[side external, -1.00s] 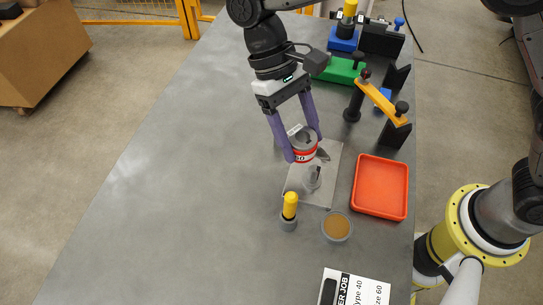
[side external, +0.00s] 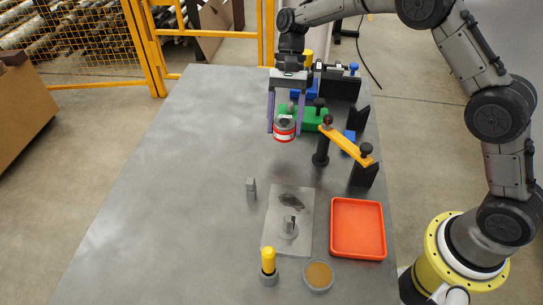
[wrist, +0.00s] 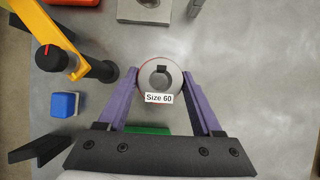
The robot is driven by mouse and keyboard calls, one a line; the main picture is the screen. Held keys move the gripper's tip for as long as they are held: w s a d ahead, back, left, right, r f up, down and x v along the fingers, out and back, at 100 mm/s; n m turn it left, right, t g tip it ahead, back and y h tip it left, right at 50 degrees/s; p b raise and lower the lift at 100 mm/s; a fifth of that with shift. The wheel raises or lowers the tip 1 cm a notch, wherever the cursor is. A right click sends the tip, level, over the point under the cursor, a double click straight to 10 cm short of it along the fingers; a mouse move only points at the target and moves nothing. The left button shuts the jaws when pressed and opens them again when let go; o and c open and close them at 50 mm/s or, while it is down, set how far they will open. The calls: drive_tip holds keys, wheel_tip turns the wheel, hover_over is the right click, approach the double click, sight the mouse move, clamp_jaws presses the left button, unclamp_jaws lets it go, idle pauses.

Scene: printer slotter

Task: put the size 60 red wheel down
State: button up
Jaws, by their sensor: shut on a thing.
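The wheel is upright, over the far part of the grey table, in front of the green block (side external: 312,118). I cannot tell its exact height above the table.
The orange clamp arm (side external: 345,144) and its black posts stand right of the wheel. A metal plate (side external: 276,239) with a spindle, a red tray (side external: 334,244), a yellow-handled tool (side external: 268,262) and a brown-filled dish (side external: 318,275) are nearer. The table's left half is clear.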

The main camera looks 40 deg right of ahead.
sight(284, 152)
drive_tip(key=shift+f, duration=2.95)
drive_tip(key=shift+f, duration=0.1)
drive_tip(key=o, duration=1.4)
